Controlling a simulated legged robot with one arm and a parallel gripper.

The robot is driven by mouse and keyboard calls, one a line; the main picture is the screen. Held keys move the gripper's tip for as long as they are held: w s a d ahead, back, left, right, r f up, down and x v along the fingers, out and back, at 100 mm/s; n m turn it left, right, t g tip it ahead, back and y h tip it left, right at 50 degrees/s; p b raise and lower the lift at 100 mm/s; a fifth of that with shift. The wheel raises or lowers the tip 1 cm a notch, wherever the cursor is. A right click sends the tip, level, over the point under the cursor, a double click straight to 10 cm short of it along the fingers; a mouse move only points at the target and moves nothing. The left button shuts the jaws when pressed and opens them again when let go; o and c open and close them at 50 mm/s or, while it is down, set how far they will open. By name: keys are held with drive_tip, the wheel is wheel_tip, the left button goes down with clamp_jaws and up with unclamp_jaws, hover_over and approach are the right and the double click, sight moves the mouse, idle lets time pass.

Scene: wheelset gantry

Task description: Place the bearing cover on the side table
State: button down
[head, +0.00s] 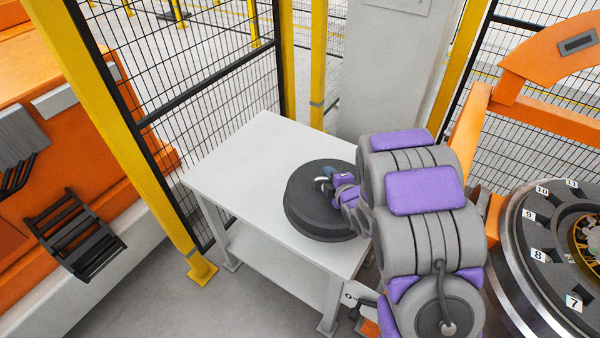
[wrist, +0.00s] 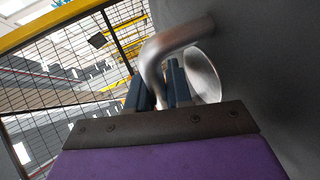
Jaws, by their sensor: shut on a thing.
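The bearing cover (head: 309,205) is a dark grey round disc with a raised centre. In the head view it is at the right part of the white side table (head: 255,150), lying flat; whether it touches the top I cannot tell. My gripper (head: 326,184) is at the middle of the cover. In the wrist view my gripper (wrist: 160,92) has its blue fingers shut on the cover's bent metal handle (wrist: 172,42). The cover's grey face (wrist: 265,70) fills the right of that view. My arm hides the cover's right edge in the head view.
A wheelset hub with numbered positions (head: 535,240) stands at the right, beside an orange frame (head: 480,110). Black mesh fencing with yellow posts (head: 130,130) runs behind and left of the table. The table's left and back parts are clear.

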sight(305, 187)
drive_tip(key=a+f, duration=0.1)
drive_tip(key=a, duration=0.1)
drive_tip(key=s+a+f+n+y, duration=0.1)
drive_tip(key=a, duration=0.1)
drive_tip(key=s+a+f+n+g+y, duration=0.1)
drive_tip(key=a, duration=0.1)
drive_tip(key=shift+s+a, duration=0.1)
drive_tip(key=shift+a, duration=0.4)
drive_tip(key=w, duration=0.6)
drive_tip(key=shift+a+f+b, duration=0.2)
drive_tip(key=shift+f+b, duration=0.2)
drive_tip(key=s+a+b+x, duration=0.1)
drive_tip(key=b+x, duration=0.1)
drive_tip(key=x, duration=0.8)
drive_tip(key=shift+w+a+f, duration=0.25)
drive_tip(key=shift+a+f, duration=0.2)
drive_tip(key=shift+a, duration=0.05)
drive_tip(key=c, duration=1.4)
unclamp_jaws()
drive_tip(key=shift+d, duration=0.1)
drive_tip(key=o, duration=0.4)
drive_tip(key=shift+d+r, duration=0.1)
drive_tip(key=shift+d, duration=0.55)
drive_tip(key=shift+s+a, duration=0.1)
drive_tip(key=shift+a, duration=0.3)
